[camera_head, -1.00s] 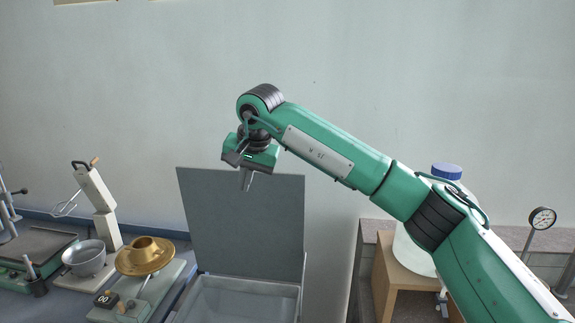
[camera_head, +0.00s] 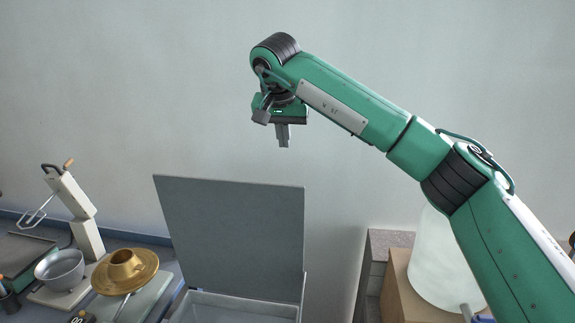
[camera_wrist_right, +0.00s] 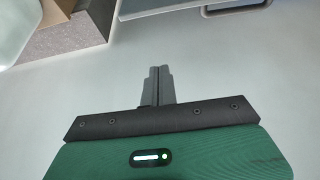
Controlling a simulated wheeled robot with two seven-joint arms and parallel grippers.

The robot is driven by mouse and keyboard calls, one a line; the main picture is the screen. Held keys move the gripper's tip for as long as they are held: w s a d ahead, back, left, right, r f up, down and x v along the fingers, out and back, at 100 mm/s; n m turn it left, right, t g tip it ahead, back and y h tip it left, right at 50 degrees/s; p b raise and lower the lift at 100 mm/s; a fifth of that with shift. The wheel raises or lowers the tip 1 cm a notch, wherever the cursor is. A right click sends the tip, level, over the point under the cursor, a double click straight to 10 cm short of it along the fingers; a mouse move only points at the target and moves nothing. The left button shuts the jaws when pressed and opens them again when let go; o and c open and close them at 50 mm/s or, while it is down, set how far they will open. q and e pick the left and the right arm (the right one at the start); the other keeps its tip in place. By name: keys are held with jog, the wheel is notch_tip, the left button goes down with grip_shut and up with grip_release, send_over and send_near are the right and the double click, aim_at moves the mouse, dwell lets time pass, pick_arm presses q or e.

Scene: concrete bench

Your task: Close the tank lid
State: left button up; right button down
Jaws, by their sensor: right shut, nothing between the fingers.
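The tank lid (camera_head: 235,232) is a flat grey panel standing open, nearly upright, at the back of the tank. The tank (camera_head: 235,308) is a pale open-topped box at the bottom of the head view; its lower part is cut off. My right gripper (camera_head: 283,142) is shut and empty, pointing down. In the head view it shows above the lid's top edge, toward the right, apart from it. In the right wrist view its shut fingers (camera_wrist_right: 160,84) point at plain grey wall, and an edge of a grey box-like thing shows at the top right. My left gripper is not in view.
Left of the tank are a brass pan-like piece (camera_head: 126,271) on a scale, a grey bowl (camera_head: 60,268) and a white stand mixer (camera_head: 75,205). Right of it are a wooden box (camera_head: 396,292) and a white container (camera_head: 440,265). The wall (camera_head: 130,100) is bare.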

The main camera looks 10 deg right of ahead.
jog(key=p, duration=0.5)
send_over(284, 202)
jog(key=w, duration=0.1)
notch_tip(284, 202, down, 9)
jog(key=shift+w+d+r, duration=0.1)
jog(key=shift+w+d, duration=0.05)
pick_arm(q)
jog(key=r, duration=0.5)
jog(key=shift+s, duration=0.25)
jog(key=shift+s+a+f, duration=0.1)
